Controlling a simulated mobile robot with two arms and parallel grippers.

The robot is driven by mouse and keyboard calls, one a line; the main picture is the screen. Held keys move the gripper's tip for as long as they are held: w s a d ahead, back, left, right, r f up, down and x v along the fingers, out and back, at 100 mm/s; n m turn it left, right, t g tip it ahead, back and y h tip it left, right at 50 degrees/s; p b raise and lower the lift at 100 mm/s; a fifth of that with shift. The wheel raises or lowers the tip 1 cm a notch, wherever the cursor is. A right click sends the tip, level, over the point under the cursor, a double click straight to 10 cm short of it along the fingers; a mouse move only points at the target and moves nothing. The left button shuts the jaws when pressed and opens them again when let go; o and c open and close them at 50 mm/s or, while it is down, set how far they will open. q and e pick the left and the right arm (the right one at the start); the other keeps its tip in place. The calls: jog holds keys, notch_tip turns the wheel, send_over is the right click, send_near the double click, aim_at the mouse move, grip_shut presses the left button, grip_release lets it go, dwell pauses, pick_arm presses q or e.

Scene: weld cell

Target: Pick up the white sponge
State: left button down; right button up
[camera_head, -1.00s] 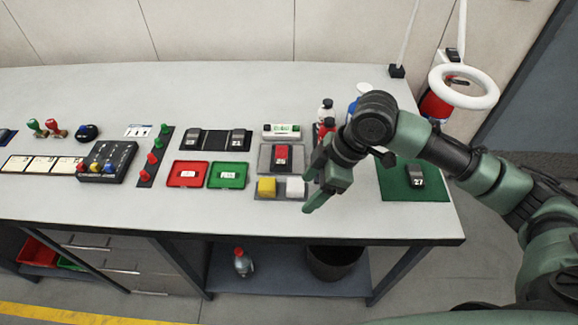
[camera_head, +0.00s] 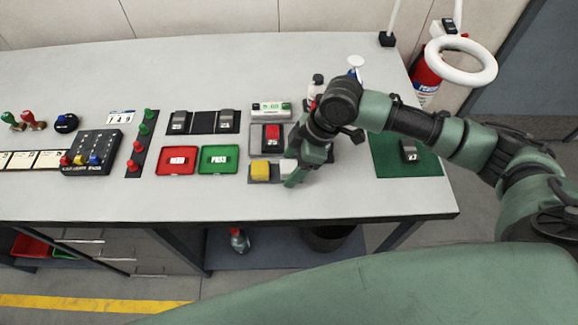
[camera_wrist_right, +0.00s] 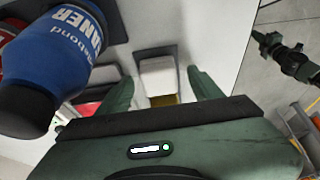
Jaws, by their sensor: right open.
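The white sponge (camera_head: 289,166) sits beside the yellow sponge (camera_head: 261,169) on a grey pad at the front of the bench. My right gripper (camera_head: 297,178) is at its right side and partly hides it in the head view. In the right wrist view the white sponge (camera_wrist_right: 157,76) lies ahead of and between the open fingers of my right gripper (camera_wrist_right: 162,90), which hold nothing. Whether they touch it cannot be told. A dark green and black gripper, seemingly my left (camera_wrist_right: 264,44), shows at the right of that view, too small to read.
A blue bottle (camera_wrist_right: 50,60) stands close to the right gripper in the wrist view. Red (camera_head: 177,160) and green (camera_head: 219,159) trays lie left of the sponges. A red-topped item (camera_head: 272,138) sits just behind. The bench front strip is clear.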

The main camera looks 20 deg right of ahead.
aim_at(291, 166)
pick_arm(q)
jog(key=shift+s+f, duration=0.1)
jog(key=shift+s, duration=0.65)
pick_arm(e)
jog(key=c, duration=1.4)
pick_arm(q)
jog(key=shift+w+f+b, duration=0.2)
jog(key=shift+f+b, duration=0.3)
jog(key=shift+b, duration=0.1)
pick_arm(e)
notch_tip(291, 166, up, 20)
